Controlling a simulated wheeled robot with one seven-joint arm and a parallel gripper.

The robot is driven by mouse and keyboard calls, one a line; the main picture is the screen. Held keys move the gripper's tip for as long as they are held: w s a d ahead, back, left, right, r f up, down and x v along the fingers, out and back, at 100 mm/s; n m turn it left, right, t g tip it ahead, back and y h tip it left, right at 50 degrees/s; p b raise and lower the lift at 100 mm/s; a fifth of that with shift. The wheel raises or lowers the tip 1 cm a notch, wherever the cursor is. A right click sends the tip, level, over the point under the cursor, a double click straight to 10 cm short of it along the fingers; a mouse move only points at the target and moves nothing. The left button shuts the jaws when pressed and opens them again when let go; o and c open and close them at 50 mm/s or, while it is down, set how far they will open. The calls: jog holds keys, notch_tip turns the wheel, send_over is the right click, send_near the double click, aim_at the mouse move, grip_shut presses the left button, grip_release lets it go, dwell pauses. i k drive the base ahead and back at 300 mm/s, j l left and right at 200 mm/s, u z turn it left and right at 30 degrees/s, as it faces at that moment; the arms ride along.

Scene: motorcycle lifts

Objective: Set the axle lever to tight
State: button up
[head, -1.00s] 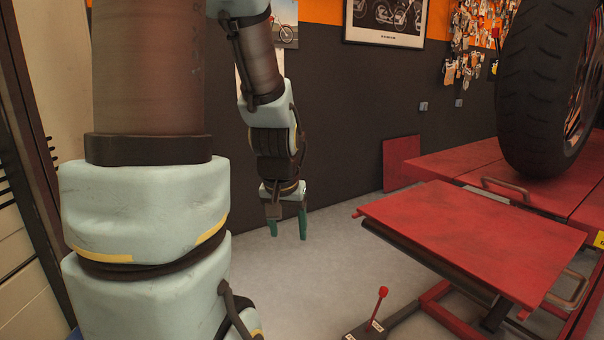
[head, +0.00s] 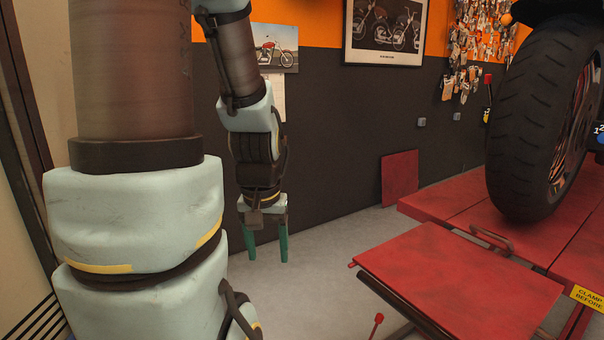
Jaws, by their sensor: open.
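My gripper (head: 268,258) hangs with its green fingers pointing down, apart and empty, over the grey floor left of the red lift. A lever with a red knob (head: 378,319) stands low at the bottom edge; its base is out of view. Another upright red-tipped lever (head: 488,80), with yellow and blue near its foot, shows behind the tyre's left side. I cannot tell which one is the axle lever, or how either is set. My gripper touches neither.
The red lift platform (head: 445,200) carries a motorcycle wheel (head: 530,120). A red side plate (head: 460,285) juts toward me, with a metal handle (head: 491,240) behind it. A red panel (head: 400,178) leans on the dark wall. Open floor lies around my gripper.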

aim_at(488, 77)
jog(key=i+z, duration=0.1)
jog(key=i, duration=0.4)
jog(key=i+j, duration=0.15)
jog(key=i, duration=0.3)
jog(key=i+j+z, duration=0.15)
jog(key=i, duration=0.35)
jog(key=i+j+z, duration=0.1)
jog(key=i, duration=0.35)
